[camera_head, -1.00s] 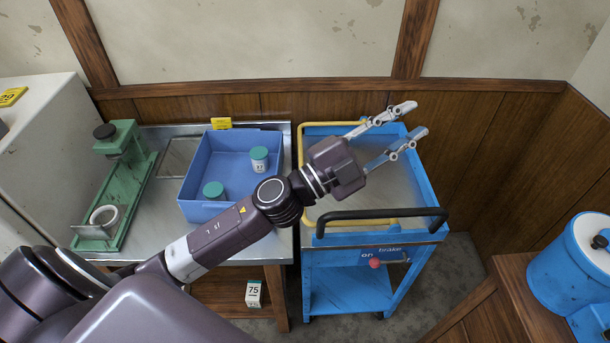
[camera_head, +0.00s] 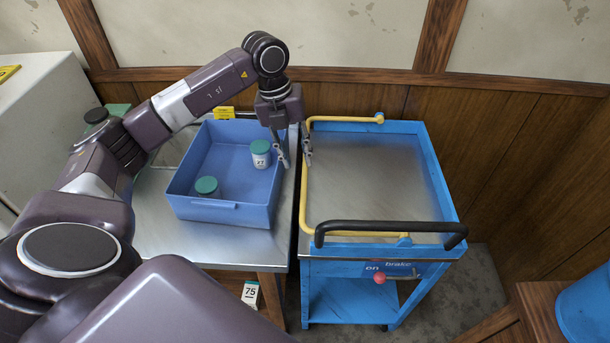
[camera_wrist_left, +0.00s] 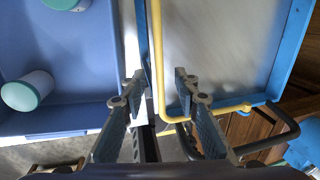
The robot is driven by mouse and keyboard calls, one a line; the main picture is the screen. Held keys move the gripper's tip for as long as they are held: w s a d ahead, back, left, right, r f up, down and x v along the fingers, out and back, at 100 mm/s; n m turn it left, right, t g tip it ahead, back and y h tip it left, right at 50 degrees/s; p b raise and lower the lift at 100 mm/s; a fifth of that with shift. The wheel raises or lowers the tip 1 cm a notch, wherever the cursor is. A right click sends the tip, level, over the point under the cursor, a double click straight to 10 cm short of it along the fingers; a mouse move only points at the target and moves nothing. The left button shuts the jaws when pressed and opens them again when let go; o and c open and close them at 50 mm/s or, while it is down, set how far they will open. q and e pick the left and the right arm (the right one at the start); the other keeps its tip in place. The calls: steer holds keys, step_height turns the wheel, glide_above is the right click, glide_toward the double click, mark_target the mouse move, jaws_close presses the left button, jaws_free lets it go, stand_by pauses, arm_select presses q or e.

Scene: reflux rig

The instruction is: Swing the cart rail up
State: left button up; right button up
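The blue cart (camera_head: 445,190) has a thin yellow rail (camera_head: 304,190). The rail is a U-shape, its long bar lying low along the cart's left side and its ends at the back and front edges. It also shows in the left wrist view (camera_wrist_left: 157,50). My left gripper (camera_head: 295,158) points down over the gap between table and cart, at the rail's long bar. It is open, and in the left wrist view (camera_wrist_left: 159,84) the bar runs between its two fingers. I cannot tell whether either finger touches it. My right gripper is not in view.
A blue bin (camera_head: 225,208) with two green-lidded jars stands on the metal table (camera_head: 150,205), close to the left of my gripper. A black handle (camera_head: 390,228) crosses the cart's front, above a red brake knob (camera_head: 380,278). The cart top (camera_head: 375,175) is bare.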

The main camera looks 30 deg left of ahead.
mark_target(304, 182)
arm_select(q)
steer(key=f, duration=0.2)
steer(key=f+p, duration=0.1)
steer(key=f, duration=0.2)
steer(key=d+f, duration=0.1)
steer(key=f, duration=0.1)
steer(key=shift+w+d+f, duration=0.1)
steer(key=shift+w+f, duration=0.1)
steer(key=shift+w, duration=0.1)
jaws_close()
